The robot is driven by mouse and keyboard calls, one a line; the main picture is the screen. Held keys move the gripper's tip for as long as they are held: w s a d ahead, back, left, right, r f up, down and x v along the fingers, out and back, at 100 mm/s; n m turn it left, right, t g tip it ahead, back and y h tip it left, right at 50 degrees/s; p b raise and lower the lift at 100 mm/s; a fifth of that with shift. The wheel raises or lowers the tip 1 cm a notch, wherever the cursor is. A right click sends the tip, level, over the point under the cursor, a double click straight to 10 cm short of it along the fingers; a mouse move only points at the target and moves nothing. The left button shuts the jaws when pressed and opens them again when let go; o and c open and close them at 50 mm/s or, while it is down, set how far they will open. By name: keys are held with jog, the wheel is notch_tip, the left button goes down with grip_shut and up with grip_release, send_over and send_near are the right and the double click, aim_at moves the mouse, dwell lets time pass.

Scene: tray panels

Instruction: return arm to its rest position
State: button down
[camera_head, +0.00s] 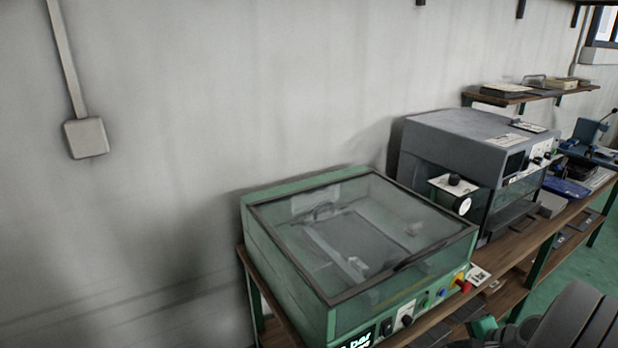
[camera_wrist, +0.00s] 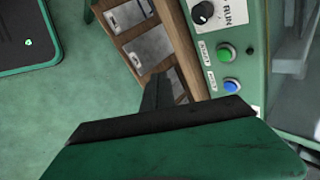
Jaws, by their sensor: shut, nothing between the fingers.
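My gripper (camera_wrist: 158,92) shows in the wrist view as a green body with a black bar and narrow dark fingers. The fingers are together and hold nothing. It is in front of the green machine's control panel (camera_wrist: 222,50), apart from the buttons as far as I can see. In the head view, part of my dark grey arm shows at the bottom right corner, and the fingertips cannot be made out there.
A green machine with a glass lid (camera_head: 255,225) stands on a wooden bench (camera_head: 515,245) against the wall. A grey machine (camera_head: 455,145) stands behind it to the right. A wall shelf (camera_head: 510,97) holds flat items. Green floor (camera_wrist: 60,105) is open beside the bench.

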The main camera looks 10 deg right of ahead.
jog(key=s+a+f+n+g+y, duration=0.1)
jog(key=s+a+n+g, duration=0.25)
jog(key=s, duration=0.45)
jog(key=s+a+f+n+g, duration=0.2)
jog(key=s+a+g, duration=0.15)
jog(key=s, duration=0.35)
jog(key=w+a+r+n+t+h+p, duration=0.1)
jog(key=w+a+r+n, duration=0.2)
jog(key=a+r, duration=0.3)
jog(key=w+a+r+n+t+h+p, duration=0.1)
jog(key=w+a+r+n, duration=0.2)
jog(key=a+r, duration=0.3)
jog(key=w+a+r+n+t+h+p, duration=0.1)
jog(key=w+a+r+n, duration=0.2)
jog(key=a, duration=0.8)
jog(key=shift+w+a+r+n, duration=0.4)
jog(key=shift+r+n, duration=0.85)
jog(key=shift+r, duration=0.6)
